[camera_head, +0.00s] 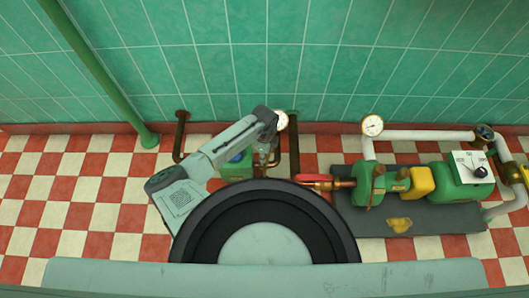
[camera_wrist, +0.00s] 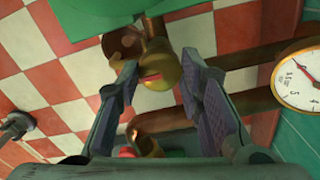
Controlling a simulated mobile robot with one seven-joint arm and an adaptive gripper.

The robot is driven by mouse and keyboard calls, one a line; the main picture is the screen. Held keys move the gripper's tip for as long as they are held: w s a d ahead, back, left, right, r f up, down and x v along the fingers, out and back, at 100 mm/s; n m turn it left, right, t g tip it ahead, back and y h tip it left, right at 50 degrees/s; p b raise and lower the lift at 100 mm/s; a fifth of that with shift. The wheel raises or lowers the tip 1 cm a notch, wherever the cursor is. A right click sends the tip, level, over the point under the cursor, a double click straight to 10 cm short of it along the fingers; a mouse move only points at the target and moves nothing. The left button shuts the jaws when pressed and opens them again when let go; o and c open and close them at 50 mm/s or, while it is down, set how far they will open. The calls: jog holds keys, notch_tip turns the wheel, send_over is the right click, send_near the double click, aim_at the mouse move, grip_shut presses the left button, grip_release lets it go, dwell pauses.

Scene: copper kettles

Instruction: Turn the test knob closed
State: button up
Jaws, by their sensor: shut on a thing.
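In the wrist view, a brass fitting with a small red mark, which looks like the test knob (camera_wrist: 160,68), sits between the fingertips of my gripper (camera_wrist: 158,72). The two dark padded fingers stand on either side of it, shut on it. In the head view, my gripper (camera_head: 264,154) points down beside a green box-like body (camera_head: 236,168) near the wall. The knob cannot be made out there behind my gripper and arm.
A round gauge (camera_wrist: 302,75) is close on the right in the wrist view, with copper pipes beside it. In the head view, a green pump (camera_head: 369,185) with white pipes stands on a dark base at right. A green pole (camera_head: 100,70) rises at left.

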jog(key=o, duration=1.2)
jog(key=shift+c, duration=0.2)
notch_tip(320, 180, up, 12)
